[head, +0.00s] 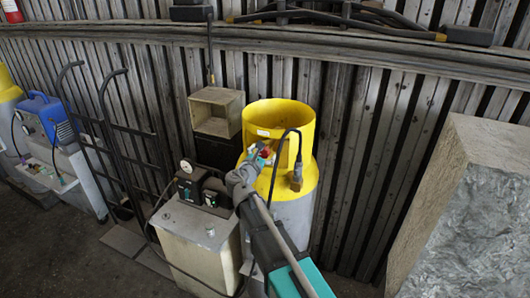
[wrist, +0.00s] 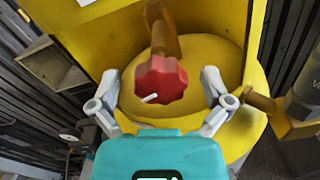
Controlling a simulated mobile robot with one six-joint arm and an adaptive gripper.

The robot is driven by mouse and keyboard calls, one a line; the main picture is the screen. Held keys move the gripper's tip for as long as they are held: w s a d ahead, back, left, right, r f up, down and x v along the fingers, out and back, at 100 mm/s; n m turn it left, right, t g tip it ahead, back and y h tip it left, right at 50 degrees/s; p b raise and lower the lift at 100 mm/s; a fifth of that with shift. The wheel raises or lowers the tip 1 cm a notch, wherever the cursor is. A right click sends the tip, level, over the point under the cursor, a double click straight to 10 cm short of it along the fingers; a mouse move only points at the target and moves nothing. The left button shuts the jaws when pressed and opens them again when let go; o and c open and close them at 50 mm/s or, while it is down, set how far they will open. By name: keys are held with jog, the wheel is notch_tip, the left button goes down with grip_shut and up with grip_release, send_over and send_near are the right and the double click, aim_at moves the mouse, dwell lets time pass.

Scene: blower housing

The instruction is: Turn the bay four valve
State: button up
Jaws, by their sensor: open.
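A red lobed valve knob (wrist: 160,80) sits on a brass stem inside the yellow collar of a gas cylinder (wrist: 215,25). A small white mark shows on the knob's lower left. In the wrist view my gripper (wrist: 160,92) is open, with one grey finger on each side of the knob and a visible gap on both sides. I cannot tell how deep the fingers reach. In the head view my gripper (head: 262,157) is at the collar's opening on the yellow-topped cylinder (head: 278,112), and the red knob (head: 265,153) shows only as a small patch.
A black hose with a brass fitting (head: 296,178) hangs over the cylinder's collar at right. A pale cabinet with gauges (head: 190,242) stands left of the cylinder, near my arm. A large rough block (head: 485,215) is at right. A corrugated wall is behind.

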jog(key=shift+w+d, duration=0.1)
jog(key=shift+w, duration=0.1)
jog(key=c, duration=1.1)
jog(key=shift+c, duration=0.2)
